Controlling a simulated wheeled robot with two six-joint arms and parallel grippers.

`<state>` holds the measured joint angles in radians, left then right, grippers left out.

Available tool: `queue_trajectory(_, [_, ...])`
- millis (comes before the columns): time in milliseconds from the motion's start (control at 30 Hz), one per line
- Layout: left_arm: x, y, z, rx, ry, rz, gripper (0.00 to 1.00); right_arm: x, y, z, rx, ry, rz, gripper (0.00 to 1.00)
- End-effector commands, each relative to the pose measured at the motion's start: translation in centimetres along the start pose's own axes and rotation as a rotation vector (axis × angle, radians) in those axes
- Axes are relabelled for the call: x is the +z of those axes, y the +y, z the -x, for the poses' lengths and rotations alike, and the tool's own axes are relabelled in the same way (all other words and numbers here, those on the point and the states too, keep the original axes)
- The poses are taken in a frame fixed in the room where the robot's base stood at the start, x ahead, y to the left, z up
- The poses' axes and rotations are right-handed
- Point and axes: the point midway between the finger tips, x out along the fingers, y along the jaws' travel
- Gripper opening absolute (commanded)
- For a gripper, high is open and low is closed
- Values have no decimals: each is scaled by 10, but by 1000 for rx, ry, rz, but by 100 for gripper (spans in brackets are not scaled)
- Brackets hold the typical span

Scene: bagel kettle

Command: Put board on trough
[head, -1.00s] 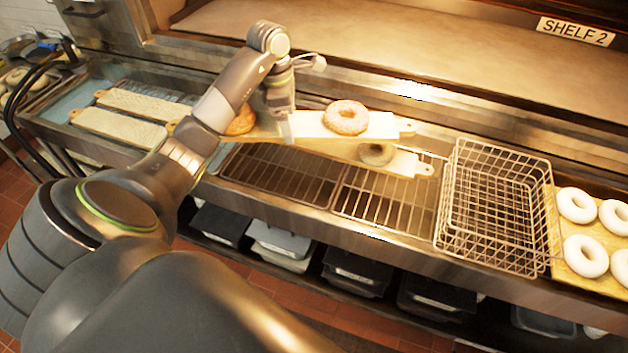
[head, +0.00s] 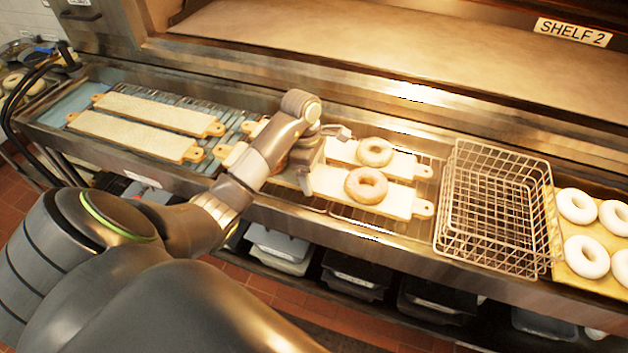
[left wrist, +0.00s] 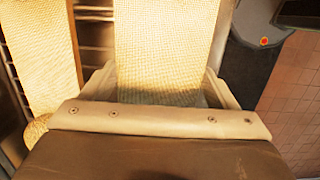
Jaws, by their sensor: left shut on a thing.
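My left gripper (head: 303,180) is shut on a long pale board (head: 398,202) with a round-ended handle at its right end. A browned bagel (head: 366,185) sits on this board, right of the gripper. The held board also shows between the jaws in the left wrist view (left wrist: 162,45). It is over the front part of the steel trough (head: 400,253); I cannot tell whether it touches the grate. A second board (head: 402,165) lies just behind it, with a bagel (head: 375,152) on top. My arm hides the left parts of both boards. My right gripper is not in view.
Two empty boards (head: 135,135) (head: 160,113) lie at the left end of the trough. Wire baskets (head: 495,205) stand to the right, beside a tray of pale bagels (head: 590,278). The oven opening with its SHELF 2 sign (head: 575,32) is behind.

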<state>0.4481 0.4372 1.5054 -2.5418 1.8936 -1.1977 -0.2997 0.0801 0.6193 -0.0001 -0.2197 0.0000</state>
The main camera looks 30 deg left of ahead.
Motion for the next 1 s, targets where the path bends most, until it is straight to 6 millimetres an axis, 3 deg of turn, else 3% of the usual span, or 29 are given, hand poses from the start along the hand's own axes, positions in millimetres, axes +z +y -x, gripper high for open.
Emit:
queue_trajectory(300, [-4,0,-34,0,-2,-1,45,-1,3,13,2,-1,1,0])
queue_trajectory(733, [-6,0,-41,3,-1,-1,45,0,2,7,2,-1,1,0])
queue_trajectory(767, [-6,0,-41,0,0,0,85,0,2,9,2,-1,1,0])
queue_trajectory(867, [-6,0,-40,0,0,0,98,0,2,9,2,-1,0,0])
queue_trajectory(1000, [-6,0,-40,0,0,0,100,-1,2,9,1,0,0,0])
